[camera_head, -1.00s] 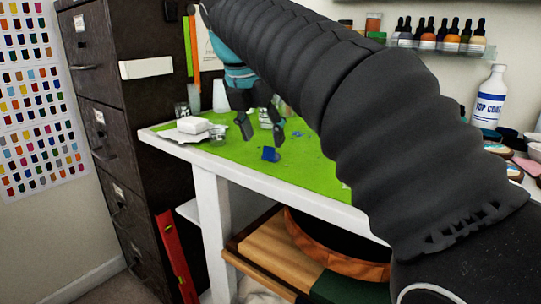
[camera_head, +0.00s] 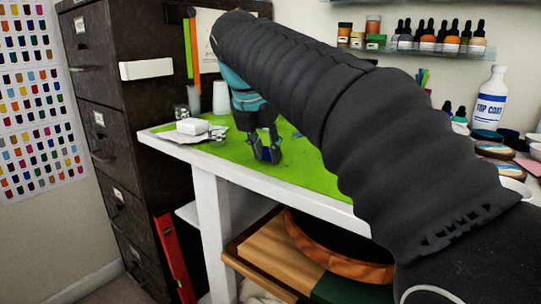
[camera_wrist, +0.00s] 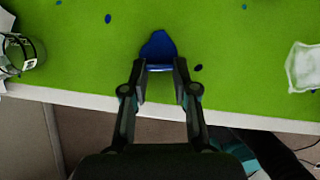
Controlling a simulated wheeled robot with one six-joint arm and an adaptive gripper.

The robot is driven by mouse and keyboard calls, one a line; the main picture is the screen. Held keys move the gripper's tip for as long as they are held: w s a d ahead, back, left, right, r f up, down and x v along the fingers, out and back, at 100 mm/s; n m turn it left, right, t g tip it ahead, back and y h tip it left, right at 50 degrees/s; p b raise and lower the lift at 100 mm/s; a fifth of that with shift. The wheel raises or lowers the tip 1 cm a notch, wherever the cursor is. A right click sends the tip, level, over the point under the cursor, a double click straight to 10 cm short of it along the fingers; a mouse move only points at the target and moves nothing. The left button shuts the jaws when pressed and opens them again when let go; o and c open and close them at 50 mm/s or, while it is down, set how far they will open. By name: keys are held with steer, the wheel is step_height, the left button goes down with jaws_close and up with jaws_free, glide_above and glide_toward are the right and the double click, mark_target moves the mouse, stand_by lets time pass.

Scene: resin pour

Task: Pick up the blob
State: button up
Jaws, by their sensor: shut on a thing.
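The blob is a small dark blue lump (camera_wrist: 159,46) on the green mat near the table's front edge. In the wrist view it shows between and just beyond my fingertips. In the head view the blob (camera_head: 265,154) is mostly hidden by the fingers. My gripper (camera_head: 266,156) is down at the mat, with its fingers on either side of the blob and shut on it. In the wrist view my gripper (camera_wrist: 161,68) has the blob's near part between its tips. I cannot tell whether the blob touches the mat.
The green mat (camera_head: 310,175) has small blue spots. A white block (camera_head: 192,126) on foil and a white cup (camera_head: 220,97) stand at the left. A clear glass (camera_wrist: 24,52) is left of my gripper in the wrist view. A dark cabinet (camera_head: 125,120) stands beside the table.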

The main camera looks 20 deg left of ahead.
step_height(320, 180, up, 5)
steer(key=shift+w+d+f+p, duration=0.1)
steer(key=shift+d+p, duration=0.05)
steer(key=shift+p, duration=0.7)
steer(key=w+d+r, duration=0.2)
steer(key=d+r, duration=0.4)
steer(key=d, duration=0.5)
steer(key=shift+w, duration=0.2)
steer(key=shift+r, duration=0.15)
step_height(320, 180, up, 4)
steer(key=shift+d+f, duration=0.1)
steer(key=shift+d, duration=0.05)
